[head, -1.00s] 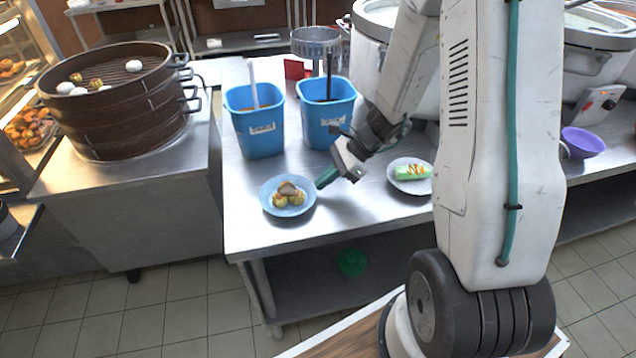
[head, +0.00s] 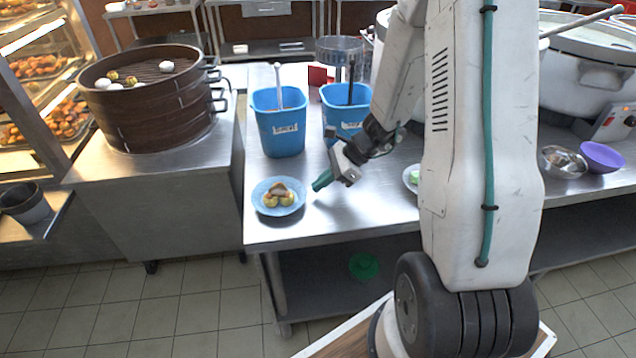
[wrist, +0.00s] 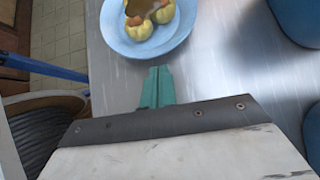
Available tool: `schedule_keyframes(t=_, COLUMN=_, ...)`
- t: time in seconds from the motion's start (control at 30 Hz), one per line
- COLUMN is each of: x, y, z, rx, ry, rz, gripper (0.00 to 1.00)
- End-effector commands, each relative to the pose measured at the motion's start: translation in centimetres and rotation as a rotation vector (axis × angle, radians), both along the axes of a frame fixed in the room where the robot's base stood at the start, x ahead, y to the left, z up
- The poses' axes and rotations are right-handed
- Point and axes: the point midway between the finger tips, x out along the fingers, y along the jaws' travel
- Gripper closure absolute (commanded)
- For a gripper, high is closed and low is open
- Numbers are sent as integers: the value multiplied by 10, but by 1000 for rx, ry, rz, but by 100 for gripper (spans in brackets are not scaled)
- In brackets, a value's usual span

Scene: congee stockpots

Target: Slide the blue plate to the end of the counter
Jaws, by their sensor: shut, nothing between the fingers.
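The blue plate (head: 266,207) lies flat on the steel counter (head: 350,222) near its left end. It holds yellow dumplings and a brown piece of food (head: 278,194). My gripper (head: 318,185) is shut and empty, its green fingertips low over the counter to the right of the plate with a small gap between. In the wrist view the plate (wrist: 127,47) is ahead of the closed fingertips (wrist: 158,75), and they look apart from it.
Two blue bins (head: 281,135) stand behind the plate. A second plate with green food (head: 411,177) is partly hidden by my arm. A steamer (head: 155,100) sits on the separate left counter across a narrow gap.

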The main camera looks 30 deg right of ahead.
Motion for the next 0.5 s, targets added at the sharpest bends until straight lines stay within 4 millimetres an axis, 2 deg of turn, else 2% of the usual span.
schedule_keyframes(t=0.13, x=-7, y=-22, z=1, rx=-2, ry=-2, rz=6, gripper=100)
schedule_keyframes(t=0.3, x=-18, y=-49, z=33, rx=-3, ry=-5, rz=6, gripper=100)
schedule_keyframes(t=0.5, x=-28, y=-74, z=58, rx=-3, ry=-1, rz=5, gripper=100)
